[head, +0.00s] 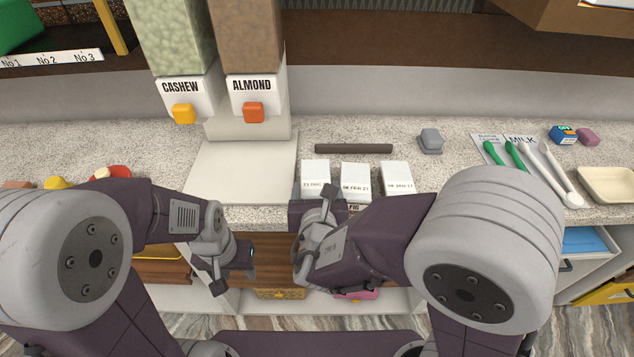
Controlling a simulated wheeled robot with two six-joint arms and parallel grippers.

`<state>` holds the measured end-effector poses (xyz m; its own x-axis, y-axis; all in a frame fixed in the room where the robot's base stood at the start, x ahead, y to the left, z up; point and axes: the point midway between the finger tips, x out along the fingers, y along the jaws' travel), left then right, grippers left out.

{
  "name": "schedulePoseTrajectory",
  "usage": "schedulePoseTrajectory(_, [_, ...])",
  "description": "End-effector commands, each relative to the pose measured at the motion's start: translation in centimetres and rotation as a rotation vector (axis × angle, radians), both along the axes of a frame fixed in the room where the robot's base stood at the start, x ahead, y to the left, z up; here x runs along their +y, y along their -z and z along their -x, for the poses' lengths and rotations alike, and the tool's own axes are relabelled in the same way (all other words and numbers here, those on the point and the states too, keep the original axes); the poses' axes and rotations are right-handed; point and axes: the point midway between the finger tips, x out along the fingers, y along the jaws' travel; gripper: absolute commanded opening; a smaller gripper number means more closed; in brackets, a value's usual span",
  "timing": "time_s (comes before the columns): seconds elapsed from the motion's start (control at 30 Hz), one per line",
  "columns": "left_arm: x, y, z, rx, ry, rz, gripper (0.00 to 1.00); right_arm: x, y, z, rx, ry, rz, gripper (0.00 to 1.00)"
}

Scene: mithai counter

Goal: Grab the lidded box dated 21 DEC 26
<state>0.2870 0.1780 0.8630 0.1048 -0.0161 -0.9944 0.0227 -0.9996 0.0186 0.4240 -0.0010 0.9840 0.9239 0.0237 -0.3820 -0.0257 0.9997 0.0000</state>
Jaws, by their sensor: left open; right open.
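Three white boxes stand in a row on the counter in the head view. The left box (315,168) has a date starting "21 DEC"; its end is not clearly legible. The middle box (356,172) seems to read 08 FEB 27, and the right box (397,173) seems to read 08 JAN 27. My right gripper (310,236) is open, just in front of the left box, and overlaps its lower part in the picture. I cannot tell whether they touch. My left gripper (233,274) is open and empty, lower left, in front of the counter edge.
A dark bar (353,148) lies behind the boxes. A grey block (430,141) is to their right, then several spoons (551,175) and a cream tray (608,184). The cashew (181,88) and almond (252,86) dispensers stand back left above a bare pale slab (240,170).

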Motion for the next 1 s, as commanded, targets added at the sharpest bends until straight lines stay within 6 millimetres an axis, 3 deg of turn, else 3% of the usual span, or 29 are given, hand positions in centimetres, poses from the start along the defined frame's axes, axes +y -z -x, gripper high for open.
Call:
schedulePoseTrajectory(0.1, [0.0, 0.6, 0.1, 0.002, 0.000, 0.000, 0.45, -0.1, 1.0, -1.6, 0.002, 0.003, 0.000, 0.69])
schedulePoseTrajectory(0.33, [0.0, 0.7, 0.1, 0.002, 0.000, 0.000, 0.45, 0.0, 1.4, -2.7, 0.002, 0.003, 0.000, 0.69])
schedulePoseTrajectory(0.6, [0.0, 1.0, 0.1, 0.002, 0.000, 0.000, 0.45, 0.1, 3.0, -6.5, 0.001, 0.002, 0.000, 0.69])
schedulePoseTrajectory(0.83, [0.0, 1.0, 0.1, 0.002, 0.000, 0.000, 0.45, 0.1, 3.0, -6.7, 0.001, 0.001, -0.001, 0.69])
schedulePoseTrajectory(1.0, [0.0, 1.0, 0.1, 0.002, 0.000, 0.000, 0.45, 0.1, 3.0, -6.7, 0.001, 0.001, -0.001, 0.22])
